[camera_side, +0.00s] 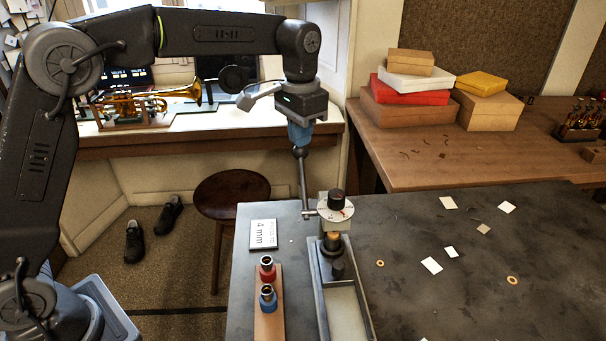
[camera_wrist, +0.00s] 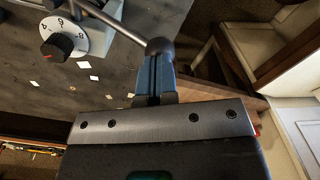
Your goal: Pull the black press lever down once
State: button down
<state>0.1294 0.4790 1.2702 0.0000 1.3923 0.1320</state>
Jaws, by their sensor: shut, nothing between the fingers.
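The press (camera_side: 333,240) stands at the left part of the dark worktop, with a round white dial (camera_side: 335,209) and a dark knob on top. The dial also shows in the wrist view (camera_wrist: 65,38), with a red mark on its knob. The press lever (camera_side: 303,185) is a metal rod, standing nearly upright from the press's left side, with a black ball (camera_side: 299,152) at its top. My gripper (camera_side: 299,144) has blue fingers, shut and empty, pointing down just above the ball. In the wrist view the ball (camera_wrist: 160,47) is at the fingertips; I cannot tell whether they touch.
A "4 mm" card (camera_side: 263,235) and a wooden strip (camera_side: 269,325) with red and blue pieces lie left of the press. Paper squares and rings are scattered on the worktop (camera_side: 480,270). A round stool (camera_side: 232,193) stands beyond the left edge. Boxes (camera_side: 410,100) are stacked behind.

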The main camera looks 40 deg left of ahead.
aim_at(300, 152)
jog(key=shift+f, duration=0.55)
dwell(0.6)
jog(key=shift+w+a+f, duration=0.1)
jog(key=shift+f, duration=0.15)
jog(key=shift+w+a+f, duration=0.1)
jog(key=shift+f, duration=0.1)
dwell(0.3)
jog(key=shift+f, duration=0.2)
dwell(0.3)
jog(key=shift+w+a+f, duration=0.1)
jog(key=shift+f, duration=0.15)
jog(key=shift+w+a+f, duration=0.15)
jog(key=shift+f, duration=0.8)
dwell(0.9)
jog(key=shift+a+f, duration=0.1)
jog(key=shift+f, duration=0.7)
dwell(0.7)
jog(key=shift+w+r, duration=0.1)
jog(key=shift+r, duration=4.05)
